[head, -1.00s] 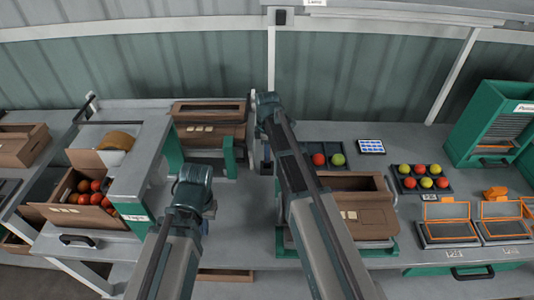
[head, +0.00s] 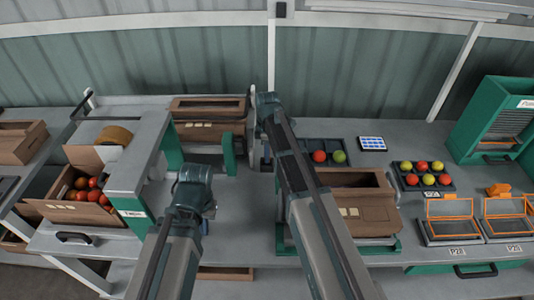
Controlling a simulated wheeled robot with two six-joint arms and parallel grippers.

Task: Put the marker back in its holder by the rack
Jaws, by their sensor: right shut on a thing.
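My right gripper (head: 265,162) hangs below the bent wrist of my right arm, over the bench just right of the rack with cardboard boxes. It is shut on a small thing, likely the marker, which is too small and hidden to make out. My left gripper (head: 206,226) is low over the near bench, mostly hidden behind its own wrist. I cannot tell whether its jaws are open. I cannot make out the marker's holder.
Tomato trays (head: 413,186) and a green cabinet (head: 468,130) are at right.

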